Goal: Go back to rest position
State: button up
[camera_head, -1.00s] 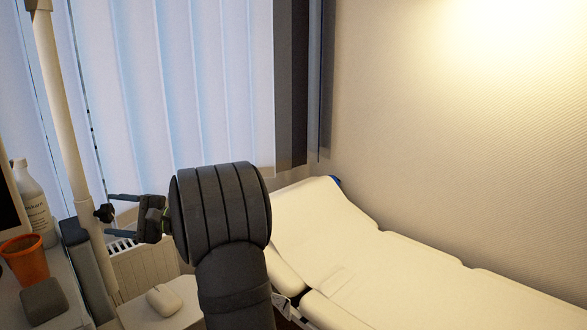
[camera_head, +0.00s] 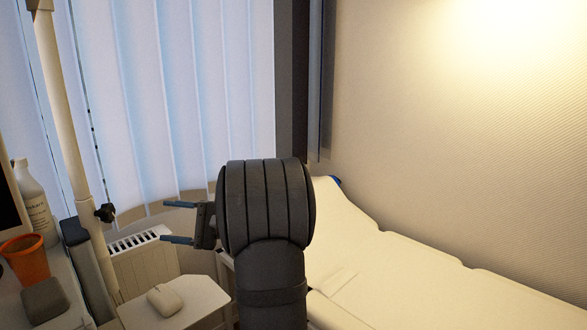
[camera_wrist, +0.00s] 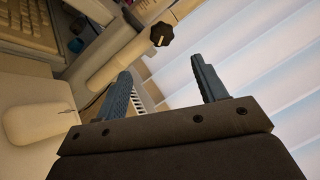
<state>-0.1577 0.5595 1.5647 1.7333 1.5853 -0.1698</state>
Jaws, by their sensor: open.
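My gripper (camera_head: 180,222) is open, its two fingers apart and pointing left in the head view, with nothing between them. It is in the air in front of the radiator and blinds, right of the pale pole. In the wrist view my gripper (camera_wrist: 162,88) also shows both fingers spread and empty. Beyond them are the pole with its black knob and the blinds.
A pale pole (camera_head: 62,120) with a black knob (camera_head: 105,212) stands left of my gripper. A mouse (camera_head: 164,300) lies on a small shelf (camera_head: 200,308) below. An orange cup (camera_head: 26,258) and white bottle (camera_head: 35,205) stand left. A padded couch (camera_head: 400,275) is right.

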aim_at(111, 212)
jog(key=a, duration=0.5)
jog(key=a+r, duration=0.1)
jog(key=a, duration=0.4)
jog(key=s+a+r, duration=0.1)
jog(key=a, duration=0.3)
jog(key=shift+s+a+r, duration=0.1)
jog(key=shift+a+r, duration=0.05)
jog(key=shift+a, duration=0.25)
jog(key=shift+d+m+t, duration=0.2)
jog(key=shift+m+t, duration=0.2)
jog(key=shift+m, duration=0.6)
jog(key=m, duration=0.5)
jog(key=shift+r+t+h, duration=0.15)
jog(key=shift+t+h, duration=0.15)
jog(key=m, duration=0.4)
jog(key=shift+t, duration=0.4)
jog(key=shift+r+m+h, duration=0.1)
jog(key=shift+m+h, duration=0.4)
jog(key=shift+m, duration=1.3)
